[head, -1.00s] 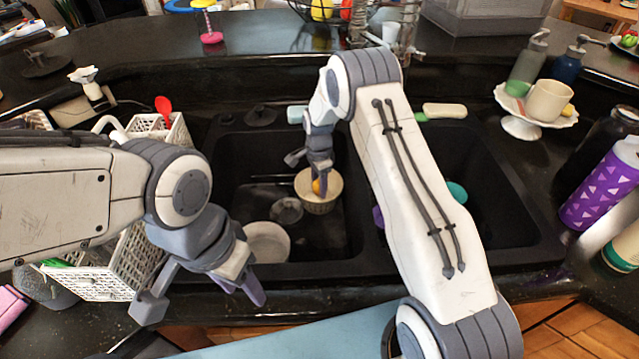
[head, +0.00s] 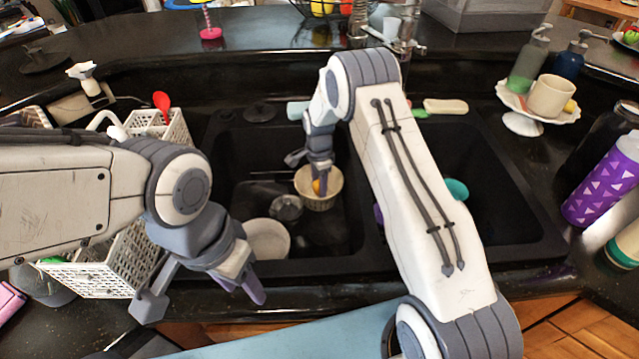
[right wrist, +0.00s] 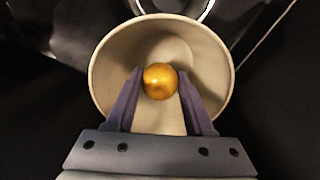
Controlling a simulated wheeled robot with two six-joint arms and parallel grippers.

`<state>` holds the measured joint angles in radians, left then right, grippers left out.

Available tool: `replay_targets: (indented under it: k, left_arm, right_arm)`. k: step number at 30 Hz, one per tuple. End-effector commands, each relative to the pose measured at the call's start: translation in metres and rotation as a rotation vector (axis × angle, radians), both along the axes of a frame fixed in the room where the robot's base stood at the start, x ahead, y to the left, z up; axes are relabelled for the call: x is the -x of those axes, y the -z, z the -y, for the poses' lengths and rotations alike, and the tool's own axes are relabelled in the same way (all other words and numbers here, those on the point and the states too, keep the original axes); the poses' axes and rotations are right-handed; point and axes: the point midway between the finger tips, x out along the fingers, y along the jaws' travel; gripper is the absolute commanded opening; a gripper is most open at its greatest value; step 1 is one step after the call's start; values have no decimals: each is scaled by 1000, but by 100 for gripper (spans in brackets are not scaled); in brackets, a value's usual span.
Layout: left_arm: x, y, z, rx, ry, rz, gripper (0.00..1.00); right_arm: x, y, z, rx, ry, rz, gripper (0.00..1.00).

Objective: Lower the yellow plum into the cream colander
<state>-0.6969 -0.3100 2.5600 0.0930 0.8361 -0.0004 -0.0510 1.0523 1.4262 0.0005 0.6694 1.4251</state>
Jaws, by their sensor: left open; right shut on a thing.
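The cream colander (head: 322,203) stands in the left basin of the double sink in the head view. It fills much of the right wrist view (right wrist: 104,75), open side toward the camera. My right gripper (head: 319,185) points down into the colander's opening. Its purple fingers are shut on the yellow plum (right wrist: 160,81), one on each side. The plum (head: 316,187) shows only partly in the head view. I cannot tell whether the plum touches the colander's bottom. My left gripper (head: 252,287) is open and empty over the front left edge of the sink.
A white bowl (head: 267,240) and a metal strainer (head: 286,208) lie in the left basin near the colander. A white dish rack (head: 105,275) stands left of the sink. A cake stand with a mug (head: 550,97) and a purple bottle (head: 607,185) are at the right.

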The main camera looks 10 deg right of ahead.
Motion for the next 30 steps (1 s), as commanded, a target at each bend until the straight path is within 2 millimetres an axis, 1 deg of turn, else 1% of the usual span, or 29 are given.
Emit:
replay_targets:
  k: [21, 29, 30]
  left_arm:
    - [0, 7, 0, 0, 0, 0, 50]
    - [0, 8, 0, 0, 0, 0, 50]
    - [0, 8, 0, 0, 0, 0, 50]
  right_arm:
    - [0, 12, 0, 0, 0, 0, 0]
    - [0, 12, 0, 0, 0, 0, 0]
    - [0, 12, 0, 0, 0, 0, 60]
